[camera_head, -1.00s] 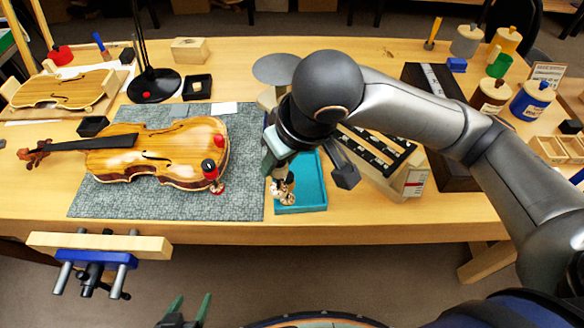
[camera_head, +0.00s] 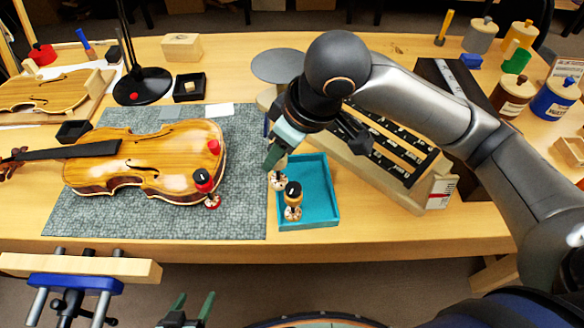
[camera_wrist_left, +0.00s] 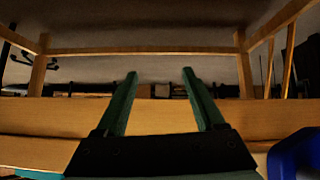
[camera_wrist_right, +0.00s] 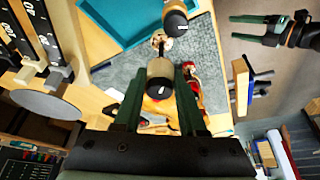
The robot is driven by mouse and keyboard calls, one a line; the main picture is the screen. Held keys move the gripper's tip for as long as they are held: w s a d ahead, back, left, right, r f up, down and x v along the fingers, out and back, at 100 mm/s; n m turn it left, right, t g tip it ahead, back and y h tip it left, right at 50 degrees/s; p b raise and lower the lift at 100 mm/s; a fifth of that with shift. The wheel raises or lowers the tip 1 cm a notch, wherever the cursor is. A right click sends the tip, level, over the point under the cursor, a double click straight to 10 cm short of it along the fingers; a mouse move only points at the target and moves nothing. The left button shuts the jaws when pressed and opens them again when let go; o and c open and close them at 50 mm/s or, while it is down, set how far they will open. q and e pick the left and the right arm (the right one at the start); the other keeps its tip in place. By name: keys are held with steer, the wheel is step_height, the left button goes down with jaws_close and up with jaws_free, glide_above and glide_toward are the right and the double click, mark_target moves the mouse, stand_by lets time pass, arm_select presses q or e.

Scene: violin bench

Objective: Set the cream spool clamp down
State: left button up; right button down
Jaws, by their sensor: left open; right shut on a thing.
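My right gripper (camera_head: 276,158) is shut on the cream spool clamp (camera_head: 279,180), held upright by the left edge of the teal tray (camera_head: 325,217). In the right wrist view the held clamp (camera_wrist_right: 160,78) shows its cream body and black cap between the fingers. A tan-orange spool clamp (camera_head: 293,194) with a black cap stands in the tray; it also shows in the right wrist view (camera_wrist_right: 175,20). My left gripper (camera_head: 191,308) is open and empty below the table's front edge; its spread fingers show in the left wrist view (camera_wrist_left: 160,76).
The violin (camera_head: 150,165) lies on a grey mat (camera_head: 240,210) left of the tray. A red spool clamp (camera_head: 204,183) stands at its lower right edge. A slotted rack (camera_head: 430,190) is right of the tray. A blue vise (camera_head: 75,284) juts from the front edge.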

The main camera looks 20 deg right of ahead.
steer(key=shift+w+d+f, duration=0.25)
steer(key=shift+d+f, duration=0.35)
steer(key=shift+f, duration=0.25)
steer(key=f, duration=0.1)
steer(key=d+f+b, duration=0.1)
steer(key=f, duration=0.2)
steer(key=shift+w+d+f+b, duration=0.25)
steer(key=shift+w+f+b, duration=0.05)
steer(key=shift+w+f, duration=0.05)
arm_select(q)
steer(key=shift+w+d, duration=0.6)
steer(key=shift+w, duration=0.05)
arm_select(e)
steer(key=shift+c, duration=2.3)
jaws_free()
steer(key=shift+f, duration=0.15)
arm_select(q)
steer(key=shift+f, duration=0.2)
